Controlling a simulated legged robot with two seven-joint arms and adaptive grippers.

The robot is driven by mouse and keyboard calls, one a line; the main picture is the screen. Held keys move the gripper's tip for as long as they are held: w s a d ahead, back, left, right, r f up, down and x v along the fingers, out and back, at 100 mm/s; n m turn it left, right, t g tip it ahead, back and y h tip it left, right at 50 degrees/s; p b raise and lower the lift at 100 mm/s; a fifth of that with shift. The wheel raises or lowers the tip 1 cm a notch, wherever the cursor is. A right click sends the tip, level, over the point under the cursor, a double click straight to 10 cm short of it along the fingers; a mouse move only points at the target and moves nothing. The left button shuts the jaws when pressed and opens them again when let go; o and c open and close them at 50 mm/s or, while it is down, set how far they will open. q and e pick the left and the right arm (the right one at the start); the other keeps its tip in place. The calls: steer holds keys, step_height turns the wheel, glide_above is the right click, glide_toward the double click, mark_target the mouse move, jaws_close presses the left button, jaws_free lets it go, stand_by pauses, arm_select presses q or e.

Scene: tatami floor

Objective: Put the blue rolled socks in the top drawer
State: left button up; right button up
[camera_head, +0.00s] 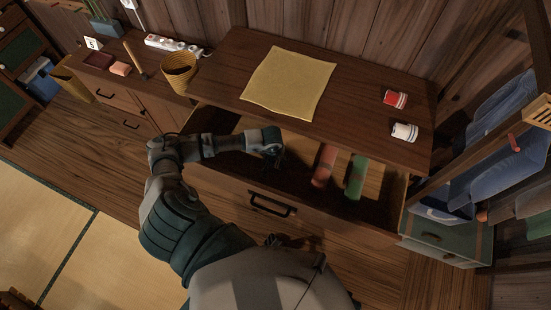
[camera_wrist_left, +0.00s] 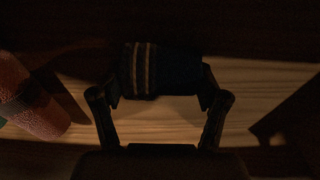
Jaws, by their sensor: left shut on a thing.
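The blue rolled socks (camera_wrist_left: 178,70), dark navy with pale stripes at one end, sit between the fingers of my left gripper (camera_wrist_left: 161,95) in the left wrist view. The gripper is shut on them. In the head view my left gripper (camera_head: 273,146) is over the left part of the open top drawer (camera_head: 235,183), and the socks are hidden or too dark to make out. The light wooden drawer floor shows below the socks in the wrist view; I cannot tell whether they touch it. My right gripper is not clearly seen.
A red roll (camera_head: 324,166) and a green roll (camera_head: 356,177) lie in the drawer, right of my gripper. A woven basket (camera_head: 179,72) stands on the lower cabinet. Clothes hang at right.

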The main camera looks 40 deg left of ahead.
mark_target(273, 162)
arm_select(q)
steer(key=shift+a+f, duration=0.1)
steer(key=shift+f, duration=0.05)
arm_select(e)
steer(key=shift+r, duration=0.1)
arm_select(q)
steer(key=o, duration=0.9)
arm_select(e)
steer(key=shift+s, duration=0.15)
arm_select(q)
steer(key=shift+r, duration=0.25)
step_height(273, 162, up, 12)
steer(key=s, duration=0.1)
steer(key=shift+s+d+f, duration=0.25)
steer(key=shift+s+d, duration=0.05)
arm_select(e)
steer(key=shift+s+f, duration=0.25)
steer(key=shift+f, duration=0.2)
steer(key=shift+s, duration=0.15)
